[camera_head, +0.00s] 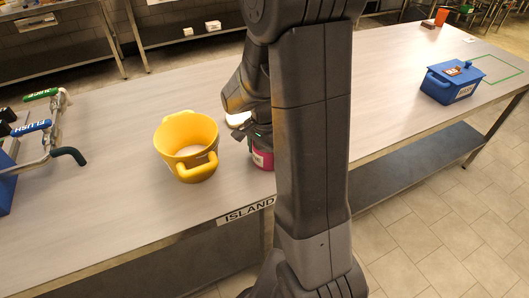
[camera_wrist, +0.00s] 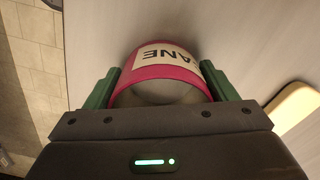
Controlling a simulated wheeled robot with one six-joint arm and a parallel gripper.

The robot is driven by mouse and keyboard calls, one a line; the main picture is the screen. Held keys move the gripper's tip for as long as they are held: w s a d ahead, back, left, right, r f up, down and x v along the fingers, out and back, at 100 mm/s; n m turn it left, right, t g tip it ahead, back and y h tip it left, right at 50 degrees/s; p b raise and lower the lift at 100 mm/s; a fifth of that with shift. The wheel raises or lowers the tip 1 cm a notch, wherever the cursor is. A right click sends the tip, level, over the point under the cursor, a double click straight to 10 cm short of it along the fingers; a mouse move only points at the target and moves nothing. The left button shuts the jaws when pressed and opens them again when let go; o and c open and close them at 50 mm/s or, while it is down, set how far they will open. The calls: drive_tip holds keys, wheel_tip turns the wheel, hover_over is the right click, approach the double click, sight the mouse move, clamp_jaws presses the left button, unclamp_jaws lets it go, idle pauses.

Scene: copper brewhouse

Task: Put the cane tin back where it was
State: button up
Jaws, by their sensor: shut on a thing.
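The cane tin (camera_wrist: 162,75) is a pink-red round tin with a white label; the letters "ANE" show in the wrist view. My gripper (camera_wrist: 160,88) is shut on it, with a green finger on each side. In the head view the tin (camera_head: 262,158) is at the island table's front part, right of the yellow bucket, partly hidden by my arm. My gripper (camera_head: 258,138) is mostly hidden there too. I cannot tell whether the tin touches the tabletop.
A yellow bucket (camera_head: 187,145) with pale contents stands close left of the tin. Taps with green and blue handles (camera_head: 45,125) are at the far left. A blue lidded box (camera_head: 452,82) and a green outline (camera_head: 495,68) are on the right of the island table (camera_head: 110,165).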

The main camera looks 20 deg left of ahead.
drive_tip(key=o, duration=1.3)
wheel_tip(320, 180, up, 12)
drive_tip(key=shift+r+p, duration=0.15)
drive_tip(key=shift+p, duration=0.35)
